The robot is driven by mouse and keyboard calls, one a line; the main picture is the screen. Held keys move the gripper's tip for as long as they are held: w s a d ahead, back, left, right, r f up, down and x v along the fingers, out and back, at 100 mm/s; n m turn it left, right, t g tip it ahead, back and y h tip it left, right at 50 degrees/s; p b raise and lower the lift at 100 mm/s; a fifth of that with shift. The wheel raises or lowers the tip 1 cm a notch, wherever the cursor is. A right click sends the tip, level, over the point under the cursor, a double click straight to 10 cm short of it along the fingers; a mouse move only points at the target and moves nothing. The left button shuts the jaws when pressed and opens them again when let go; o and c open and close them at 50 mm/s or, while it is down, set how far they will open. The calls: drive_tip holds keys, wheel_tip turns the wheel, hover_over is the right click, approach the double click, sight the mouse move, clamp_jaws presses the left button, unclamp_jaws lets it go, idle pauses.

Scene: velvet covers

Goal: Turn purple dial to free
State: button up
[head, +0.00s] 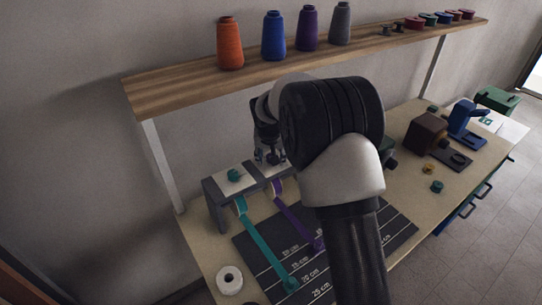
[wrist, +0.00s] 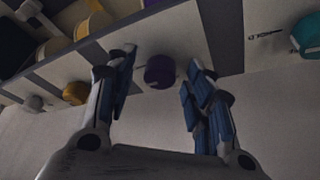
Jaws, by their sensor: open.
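The purple dial (wrist: 160,71) is a small dark round knob on a pale panel in the wrist view. My gripper (wrist: 160,62) is open, with one finger on each side of the dial. Gaps show between the dial and both fingers. In the head view my gripper (head: 268,152) is over the grey-and-white dispenser (head: 214,186), and the purple dial is hidden behind it. A purple ribbon (head: 292,217) runs from the dispenser down onto the dark measuring mat (head: 262,268). I cannot read the dial's setting.
A teal dial (wrist: 309,35) sits right of the purple one, a yellow dial (wrist: 75,93) and a grey dial (wrist: 33,103) to its left. A shelf (head: 165,90) with thread spools overhangs the dispenser. A teal ribbon (head: 262,250) lies beside the purple one.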

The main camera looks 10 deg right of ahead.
drive_tip(key=shift+c, duration=0.4)
drive_tip(key=c, duration=1)
